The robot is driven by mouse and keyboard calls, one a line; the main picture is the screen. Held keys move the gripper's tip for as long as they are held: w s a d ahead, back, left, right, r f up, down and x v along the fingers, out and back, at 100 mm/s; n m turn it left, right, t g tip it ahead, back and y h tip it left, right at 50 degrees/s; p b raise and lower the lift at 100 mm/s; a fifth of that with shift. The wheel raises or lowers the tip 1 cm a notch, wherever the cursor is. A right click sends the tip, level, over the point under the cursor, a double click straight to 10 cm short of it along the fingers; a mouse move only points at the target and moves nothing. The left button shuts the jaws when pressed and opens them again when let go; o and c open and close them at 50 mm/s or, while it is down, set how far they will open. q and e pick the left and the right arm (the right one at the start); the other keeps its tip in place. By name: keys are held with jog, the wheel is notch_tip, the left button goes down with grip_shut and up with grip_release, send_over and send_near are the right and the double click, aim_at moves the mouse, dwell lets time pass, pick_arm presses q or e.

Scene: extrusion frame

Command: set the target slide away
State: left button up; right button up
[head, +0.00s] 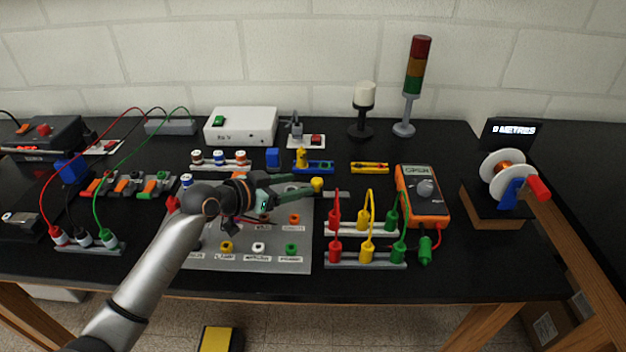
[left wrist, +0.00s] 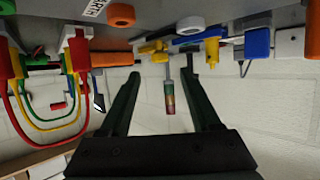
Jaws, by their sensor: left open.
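My left gripper (head: 308,185) is open over the back right part of the grey panel (head: 190,262). A small yellow knob (head: 317,185) is right at its fingertips, with a short grey bar (head: 329,194) beside it. In the left wrist view my gripper (left wrist: 161,70) has its fingers apart, and a yellow part (left wrist: 152,47) lies near the tips. I cannot tell whether the tips touch the knob. No part is clearly marked as the target slide. My right gripper is not in view.
Red, yellow and green cables on a rack (head: 365,262) stand right of the gripper, beside an orange multimeter (head: 424,196). A blue and yellow clamp (head: 313,167) is just behind. A signal tower (head: 416,85) stands at the back. The table's front right is clear.

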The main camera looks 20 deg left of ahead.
aim_at(315, 181)
pick_arm(q)
jog(key=shift+x, duration=3.15)
jog(key=shift+c, duration=0.3)
grip_shut()
